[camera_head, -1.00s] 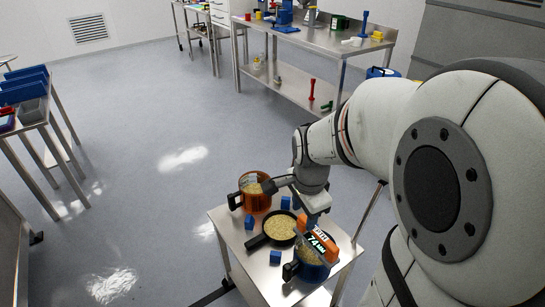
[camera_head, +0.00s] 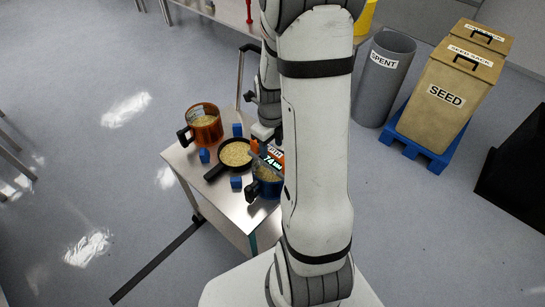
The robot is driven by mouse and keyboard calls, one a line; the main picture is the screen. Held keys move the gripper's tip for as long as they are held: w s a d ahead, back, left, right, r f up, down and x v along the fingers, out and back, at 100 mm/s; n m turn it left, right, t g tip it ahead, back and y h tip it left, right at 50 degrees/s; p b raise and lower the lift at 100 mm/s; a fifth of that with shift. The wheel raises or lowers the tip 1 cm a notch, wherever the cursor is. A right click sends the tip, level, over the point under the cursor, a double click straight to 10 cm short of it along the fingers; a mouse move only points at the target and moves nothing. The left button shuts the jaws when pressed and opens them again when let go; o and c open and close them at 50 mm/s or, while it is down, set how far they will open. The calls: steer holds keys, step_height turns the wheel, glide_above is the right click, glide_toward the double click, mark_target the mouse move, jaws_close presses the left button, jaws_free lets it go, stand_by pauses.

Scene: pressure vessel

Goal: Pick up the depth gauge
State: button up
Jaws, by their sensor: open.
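The depth gauge (camera_head: 275,153) is an orange block with a dark display reading 74 mm. It shows in the head view at the right side of the small steel cart, over or against the blue jug (camera_head: 267,187); I cannot tell whether it rests on the rim. My gripper (camera_head: 266,140) is just above and behind the gauge, largely hidden by my arm and the gauge. It is open. Its fingertips are not clear, and I cannot tell whether they touch the gauge.
The steel cart (camera_head: 222,207) also holds an orange jug (camera_head: 204,122) of grain, a black pan (camera_head: 236,153) of grain and several blue cubes. A grey SPENT bin (camera_head: 384,80) and a SEED box (camera_head: 445,98) on a blue pallet stand at the right. Open floor lies left.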

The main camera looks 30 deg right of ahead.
mark_target(271, 149)
steer(key=shift+s+f, duration=0.1)
steer(key=shift+f, duration=1.85)
steer(key=shift+c, duration=0.5)
jaws_close()
